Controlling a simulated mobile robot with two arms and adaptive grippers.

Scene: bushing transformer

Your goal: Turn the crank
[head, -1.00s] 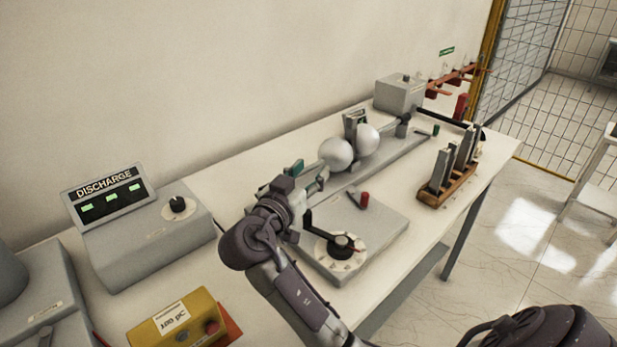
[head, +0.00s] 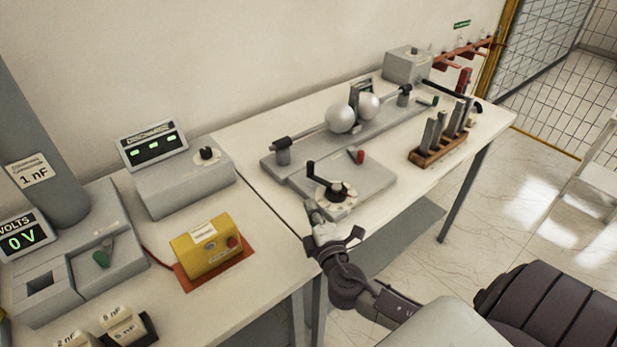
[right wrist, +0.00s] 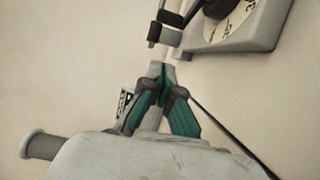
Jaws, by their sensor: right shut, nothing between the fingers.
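The crank (head: 311,170) is a black arm with an upright handle on a round white dial (head: 326,205) with a black hub. It sits on a grey box (head: 368,181) near the front edge of the right table. My right gripper (head: 311,208) is shut and empty, just in front of the dial at its left. In the right wrist view its green-padded fingers (right wrist: 161,72) meet at the tips. The dial (right wrist: 236,27) is at the upper right there, and a dark cylindrical part, seemingly the crank handle (right wrist: 170,19), is just beyond the fingertips. My left gripper is not visible.
A red-tipped lever (head: 359,156) and two metal spheres (head: 341,118) are behind the crank. A wooden rack (head: 427,158) stands to the right. A yellow box (head: 203,247) and the discharge display (head: 152,146) are on the left table. Open floor lies to the right.

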